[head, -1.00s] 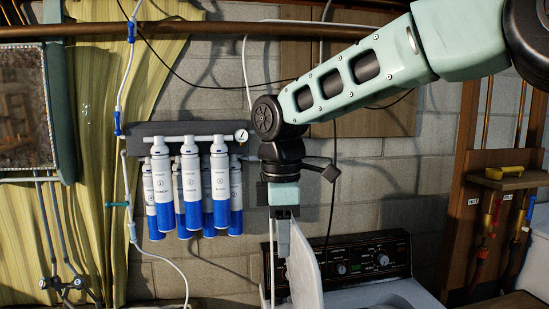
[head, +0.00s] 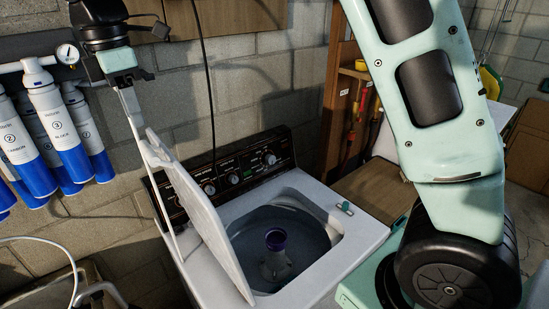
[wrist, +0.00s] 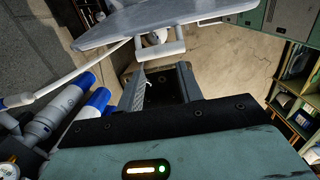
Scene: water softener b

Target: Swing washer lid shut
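The washer lid (head: 205,220) is a white panel standing raised and tilted at the left side of the washer's opening. The white washer (head: 350,235) is open, with its grey tub and central agitator (head: 276,250) showing. My gripper (head: 132,108) is above and left of the lid's upper edge, fingers pointing down. In the wrist view, my gripper (wrist: 162,76) has its two fingers apart with nothing between them. The lid (wrist: 150,22) crosses the top of that view, just beyond the fingertips; whether they touch it I cannot tell.
The control panel (head: 235,172) with knobs stands behind the tub. White and blue filter cartridges (head: 70,135) hang on the wall at left, near my gripper. A thin white hose (head: 150,190) runs down beside the lid. A small teal-ended object (head: 345,208) lies on the washer's right rim.

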